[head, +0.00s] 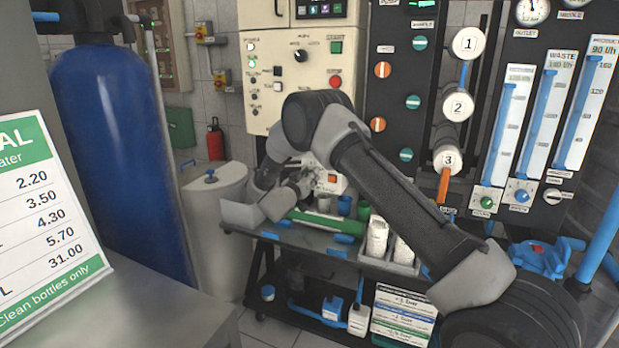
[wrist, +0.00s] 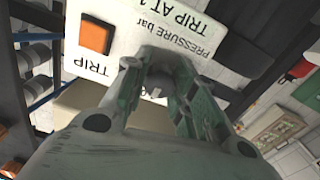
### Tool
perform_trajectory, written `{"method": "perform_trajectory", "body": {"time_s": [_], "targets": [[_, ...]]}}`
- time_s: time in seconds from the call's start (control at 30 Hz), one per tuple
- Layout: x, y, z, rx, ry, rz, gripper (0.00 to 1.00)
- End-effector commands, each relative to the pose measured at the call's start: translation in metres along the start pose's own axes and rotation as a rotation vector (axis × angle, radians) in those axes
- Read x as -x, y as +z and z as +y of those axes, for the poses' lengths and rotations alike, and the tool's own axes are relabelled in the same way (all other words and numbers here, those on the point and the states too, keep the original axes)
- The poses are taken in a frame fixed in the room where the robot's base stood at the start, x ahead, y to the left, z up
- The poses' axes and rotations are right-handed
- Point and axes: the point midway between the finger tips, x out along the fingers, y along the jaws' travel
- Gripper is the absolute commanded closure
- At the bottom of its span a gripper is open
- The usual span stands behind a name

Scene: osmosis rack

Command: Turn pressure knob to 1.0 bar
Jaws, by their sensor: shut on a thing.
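The pressure knob (wrist: 158,92) is a small grey knob in the wrist view, low on a white panel (wrist: 150,28) lettered upside down "PRESSURE bar" and "TRIP AT 1", with the rest cut off. My gripper (wrist: 160,78) is shut on the knob, with a finger on each side. The fingers hide most of the knob and its scale, so I cannot read its setting. An orange square lamp or button (wrist: 96,35) marked "TRIP" is on the same panel. In the head view my gripper (head: 308,182) is at the small white panel (head: 330,186), its fingers partly hidden.
A cart (head: 340,246) with bottles and cups stands below the panel. A white control cabinet (head: 312,88) is behind my arm. A blue tank (head: 115,150) and a price sign (head: 45,210) are at left. Flow meters (head: 540,120) and numbered pressure vessels are at right.

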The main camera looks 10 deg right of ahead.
Motion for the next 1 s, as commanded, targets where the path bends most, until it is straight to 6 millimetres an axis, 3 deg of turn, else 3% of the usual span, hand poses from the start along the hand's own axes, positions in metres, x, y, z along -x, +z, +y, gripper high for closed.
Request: {"method": "perform_trajectory", "body": {"time_s": [0.7,0.73,0.8,0.83,1.0], "targets": [[0.0011,0.0025,0.0,0.073,-0.001,-0.004,0.97],[0.0011,0.0025,0.0,0.073,-0.001,-0.004,0.68],[0.001,0.0024,0.0,0.073,-0.001,-0.004,0.55],[0.0009,0.0021,0.0,0.072,-0.001,-0.003,0.51],[0.0005,0.0012,0.0,0.071,0.0,-0.002,0.51]]}}
